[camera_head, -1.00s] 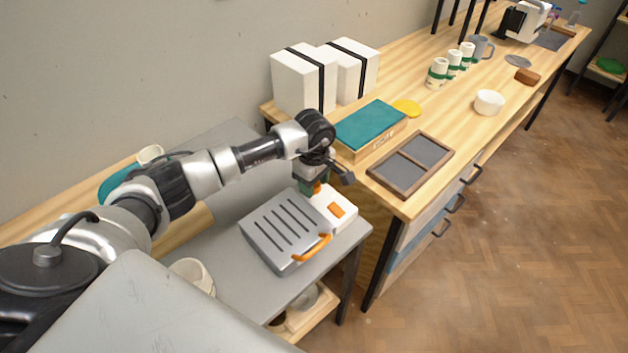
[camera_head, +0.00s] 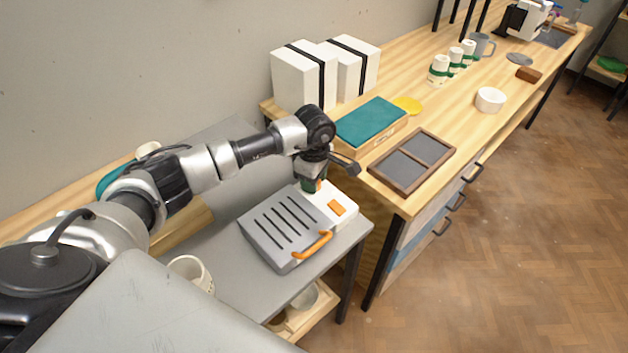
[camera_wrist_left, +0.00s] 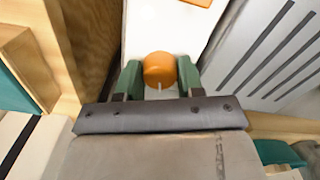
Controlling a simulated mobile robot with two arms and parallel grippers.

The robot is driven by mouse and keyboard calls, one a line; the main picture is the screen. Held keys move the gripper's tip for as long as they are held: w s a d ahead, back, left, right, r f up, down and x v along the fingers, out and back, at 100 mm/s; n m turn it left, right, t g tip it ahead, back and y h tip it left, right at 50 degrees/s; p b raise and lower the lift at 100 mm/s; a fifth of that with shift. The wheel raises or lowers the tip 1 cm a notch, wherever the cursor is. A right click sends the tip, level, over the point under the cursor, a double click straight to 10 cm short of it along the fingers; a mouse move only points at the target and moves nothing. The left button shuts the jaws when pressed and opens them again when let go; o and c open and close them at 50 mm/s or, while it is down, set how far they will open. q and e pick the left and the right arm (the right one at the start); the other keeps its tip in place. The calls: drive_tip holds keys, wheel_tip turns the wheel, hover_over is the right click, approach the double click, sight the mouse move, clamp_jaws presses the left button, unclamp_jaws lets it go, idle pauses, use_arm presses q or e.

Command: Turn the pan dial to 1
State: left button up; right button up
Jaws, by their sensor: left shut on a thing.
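The pan dial (camera_wrist_left: 159,68) is a round orange knob on the white end of the grey ribbed pan (camera_head: 279,232). A short pale mark shows on the dial at the lower edge in the left wrist view. My left gripper (camera_wrist_left: 159,75) has its green fingers on either side of the dial, shut on it. In the head view, my left gripper (camera_head: 313,186) reaches down onto the white control panel (camera_head: 338,209), and the dial is mostly hidden there. No dial numbers are legible. My right gripper is not in view.
An orange handle (camera_head: 313,246) is on the pan's front, and an orange rectangle (camera_head: 337,208) is on the panel. A cream mug (camera_head: 191,272) stands on the grey table. The wooden bench to the right holds a teal-topped box (camera_head: 370,122) and a dark framed tray (camera_head: 412,162).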

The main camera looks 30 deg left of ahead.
use_arm(q)
drive_tip(key=n+b, duration=0.1)
drive_tip(key=n, duration=0.3)
drive_tip(key=shift+n, duration=0.3)
drive_tip(key=shift+n+b, duration=0.6)
drive_tip(key=shift+n, duration=1.9)
drive_tip(key=o, duration=0.6)
drive_tip(key=shift+o, duration=0.2)
wheel_tip(320, 180, up, 11)
drive_tip(key=b, duration=0.1)
drive_tip(key=shift+d+f, duration=0.1)
drive_tip(key=shift+f, duration=0.05)
